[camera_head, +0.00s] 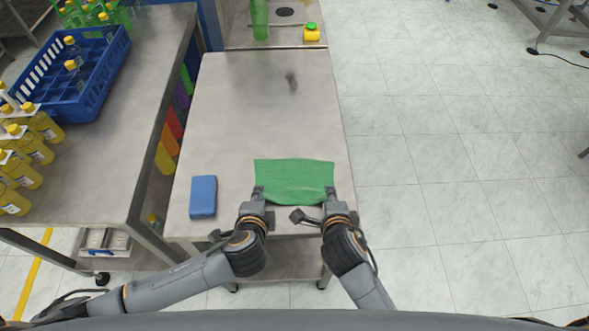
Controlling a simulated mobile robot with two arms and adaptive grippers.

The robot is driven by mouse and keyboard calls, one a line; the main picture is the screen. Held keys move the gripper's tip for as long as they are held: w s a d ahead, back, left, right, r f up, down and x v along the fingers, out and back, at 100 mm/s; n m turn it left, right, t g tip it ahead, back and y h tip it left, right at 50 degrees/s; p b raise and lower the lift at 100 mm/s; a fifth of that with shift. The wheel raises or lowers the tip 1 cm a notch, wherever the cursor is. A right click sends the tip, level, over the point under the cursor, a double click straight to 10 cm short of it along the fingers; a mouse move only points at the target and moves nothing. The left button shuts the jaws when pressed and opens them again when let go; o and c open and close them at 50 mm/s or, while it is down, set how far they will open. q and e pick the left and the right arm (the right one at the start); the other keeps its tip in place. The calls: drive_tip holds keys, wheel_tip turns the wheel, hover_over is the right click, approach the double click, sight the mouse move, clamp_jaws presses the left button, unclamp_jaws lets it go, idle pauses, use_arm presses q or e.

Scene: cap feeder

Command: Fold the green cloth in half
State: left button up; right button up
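The green cloth (295,178) lies fairly flat on the steel table near its front edge, wider than it is deep, with slight wrinkles. My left gripper (258,192) is at the cloth's front left corner. My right gripper (331,193) is at its front right corner. Both grippers overlap the cloth's edge from the front. The fingertips are small and partly hidden, so I cannot tell whether they are closed on the cloth.
A blue sponge-like block (203,197) lies left of the cloth on the steel table (235,110). A green bottle (260,20) and a yellow container (312,33) stand beyond. A blue crate (92,85) and yellow bottles (28,145) are on the left table. The table's middle is mostly clear.

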use_arm(q)
drive_tip(key=shift+o, duration=1.1)
use_arm(e)
drive_tip(key=shift+o, duration=1)
use_arm(q)
drive_tip(key=shift+r, duration=0.15)
use_arm(e)
drive_tip(key=shift+r, duration=0.15)
use_arm(q)
drive_tip(key=s+r, duration=0.6)
drive_tip(key=r, duration=0.2)
drive_tip(key=shift+r, duration=0.4)
use_arm(e)
drive_tip(key=s+r, duration=0.6)
drive_tip(key=r, duration=0.2)
drive_tip(key=shift+r, duration=0.4)
drive_tip(key=shift+d+f, duration=0.1)
